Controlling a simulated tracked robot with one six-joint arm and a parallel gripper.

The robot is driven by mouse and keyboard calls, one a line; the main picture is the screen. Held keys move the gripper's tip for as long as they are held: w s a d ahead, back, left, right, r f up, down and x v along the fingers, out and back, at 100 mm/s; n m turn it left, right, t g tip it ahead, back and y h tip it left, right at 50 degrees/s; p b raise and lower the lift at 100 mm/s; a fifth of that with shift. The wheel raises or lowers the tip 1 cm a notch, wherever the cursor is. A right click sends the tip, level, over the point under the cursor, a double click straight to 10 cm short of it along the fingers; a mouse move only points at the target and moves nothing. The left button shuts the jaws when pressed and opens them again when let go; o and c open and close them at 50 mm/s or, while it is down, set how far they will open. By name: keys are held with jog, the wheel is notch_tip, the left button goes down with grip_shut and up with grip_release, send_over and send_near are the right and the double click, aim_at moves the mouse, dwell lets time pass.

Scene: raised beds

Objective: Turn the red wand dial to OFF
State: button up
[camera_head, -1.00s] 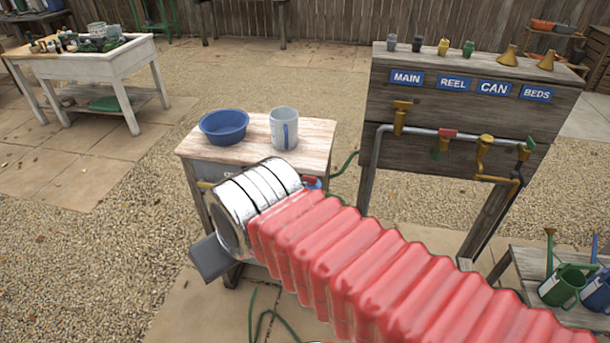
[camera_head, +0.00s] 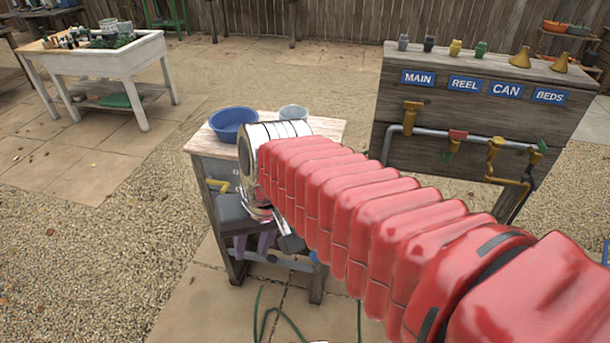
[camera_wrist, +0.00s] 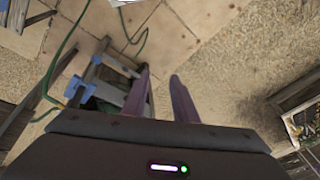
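I cannot make out a red wand dial in either current view; my arm and gripper cover part of the small wooden stand (camera_head: 325,127). A partly hidden letter and a yellow fitting (camera_head: 218,186) show on the stand's front. My gripper (camera_head: 253,246) is in front of the stand, below its top, pointing down. In the wrist view its two purple fingers (camera_wrist: 160,92) are apart with nothing between them, so it is open. Blue parts (camera_wrist: 84,91) of a wooden frame lie left of the fingers in that view.
A blue bowl (camera_head: 232,122) and a grey mug (camera_head: 293,113) stand on the stand's top. A green hose (camera_head: 283,318) lies on the paving. At right, a wooden board (camera_head: 400,105) carries a pipe with several valves, one with a red handle (camera_head: 457,134). Gravel at left is clear.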

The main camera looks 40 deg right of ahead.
jog(key=w+d+f+m+y, duration=0.4)
jog(key=d+m, duration=0.3)
jog(key=d, duration=0.2)
jog(key=w+d+f+m+y, duration=0.4)
jog(key=d+m, duration=0.3)
jog(key=d, duration=0.1)
jog(key=s+d+f+m+t+y, duration=0.1)
jog(key=d+f+m+t, duration=0.2)
jog(key=d, duration=0.4)
jog(key=s+d+f+m+t+y, duration=0.1)
jog(key=d+f+m+t, duration=0.25)
jog(key=d, duration=0.35)
jog(key=d+r+m+t, duration=0.3)
jog(key=d+r+t, duration=0.1)
jog(key=d+r, duration=0.1)
jog(key=shift+w+r+y, duration=0.15)
jog(key=shift+w+y, duration=0.25)
jog(key=shift+w, duration=0.05)
jog(key=shift+a+m, duration=0.1)
jog(key=shift+m, duration=0.15)
jog(key=x, duration=1.3)
jog(key=shift+w+a, duration=0.25)
jog(key=shift+w, duration=0.05)
jog(key=shift+c, duration=0.6)
